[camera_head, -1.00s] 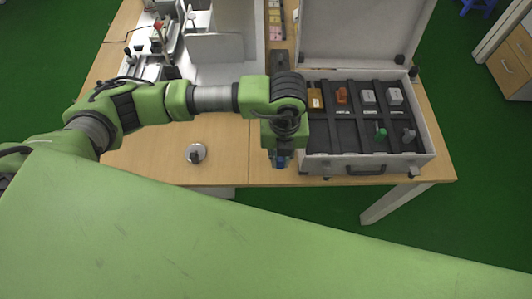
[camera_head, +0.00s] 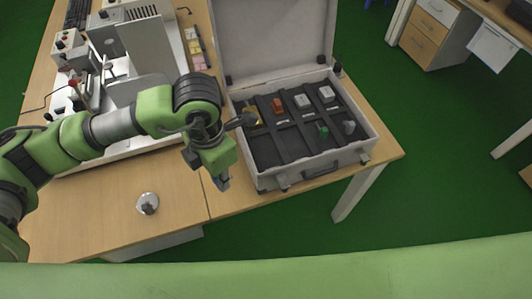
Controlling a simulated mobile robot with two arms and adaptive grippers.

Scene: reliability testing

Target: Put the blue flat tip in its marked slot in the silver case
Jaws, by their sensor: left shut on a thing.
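The open silver case (camera_head: 347,159) stands at the right end of the wooden table, its lid raised at the back. Its black insert has dark dividers, and the front left part looks empty. My left gripper (camera_head: 222,184) points down just left of the case's front left corner, outside the case. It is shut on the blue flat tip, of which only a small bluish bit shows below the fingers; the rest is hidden. The marked slot cannot be made out. My right gripper is not in view.
In the case are an orange block (camera_head: 277,105), white blocks (camera_head: 302,101), a green piece (camera_head: 323,131) and a grey piece (camera_head: 348,127). A round metal piece (camera_head: 147,203) lies on the table at front left. Equipment fills the back left.

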